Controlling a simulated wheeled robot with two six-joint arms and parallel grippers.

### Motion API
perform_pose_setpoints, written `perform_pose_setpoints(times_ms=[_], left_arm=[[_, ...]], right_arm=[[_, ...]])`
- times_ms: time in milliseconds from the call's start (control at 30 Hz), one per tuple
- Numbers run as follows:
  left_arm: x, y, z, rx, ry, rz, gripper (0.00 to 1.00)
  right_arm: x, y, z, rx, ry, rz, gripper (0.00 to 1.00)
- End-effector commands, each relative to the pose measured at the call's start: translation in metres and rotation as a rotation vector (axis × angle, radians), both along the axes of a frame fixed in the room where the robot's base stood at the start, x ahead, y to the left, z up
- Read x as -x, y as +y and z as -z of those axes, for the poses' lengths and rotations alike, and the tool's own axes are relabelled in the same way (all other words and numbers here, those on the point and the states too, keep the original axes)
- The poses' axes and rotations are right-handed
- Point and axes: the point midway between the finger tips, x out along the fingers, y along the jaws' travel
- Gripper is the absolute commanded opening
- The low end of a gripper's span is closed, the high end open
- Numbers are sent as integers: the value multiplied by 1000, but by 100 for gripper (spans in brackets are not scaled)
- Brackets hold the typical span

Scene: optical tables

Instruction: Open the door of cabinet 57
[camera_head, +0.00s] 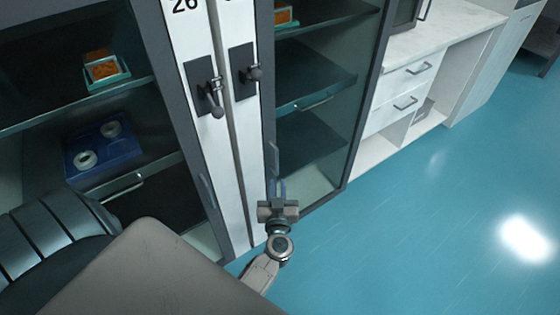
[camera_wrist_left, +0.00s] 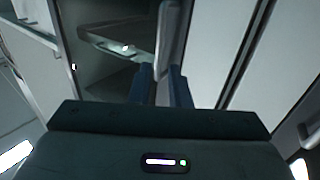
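A tall cabinet with glass doors and white panels fills the left and middle of the head view. Its right glass door (camera_head: 312,120) appears closed; the number above is cut off, so I cannot read 57. A vertical bar handle (camera_head: 272,158) sits on that door's left frame. My left gripper (camera_head: 277,187) is at the handle's lower end. In the left wrist view, its two blue fingers (camera_wrist_left: 161,88) stand slightly apart on either side of the handle bar (camera_wrist_left: 170,45); whether they press on it is unclear. My right gripper is not in view.
A left glass door with a bar handle (camera_head: 206,190) stands beside white panels marked 26. Two dark knob latches, one left (camera_head: 212,95) and one right (camera_head: 247,70), stick out. A white drawer bench (camera_head: 440,45) stands at right. The blue floor (camera_head: 430,220) is clear.

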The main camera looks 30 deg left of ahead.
Motion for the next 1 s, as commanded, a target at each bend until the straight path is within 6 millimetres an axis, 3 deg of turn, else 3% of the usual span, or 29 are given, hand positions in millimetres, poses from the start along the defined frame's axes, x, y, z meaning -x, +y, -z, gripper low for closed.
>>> perform_pose_setpoints(times_ms=[500,700,967,1000], left_arm=[[-73,48,0,-3,-1,4,17],[-84,56,0,-2,1,4,17],[-85,57,0,-2,1,4,17],[-85,57,0,-2,1,4,13]], right_arm=[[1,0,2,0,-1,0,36],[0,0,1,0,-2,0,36],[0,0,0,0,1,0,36],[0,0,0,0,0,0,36]])
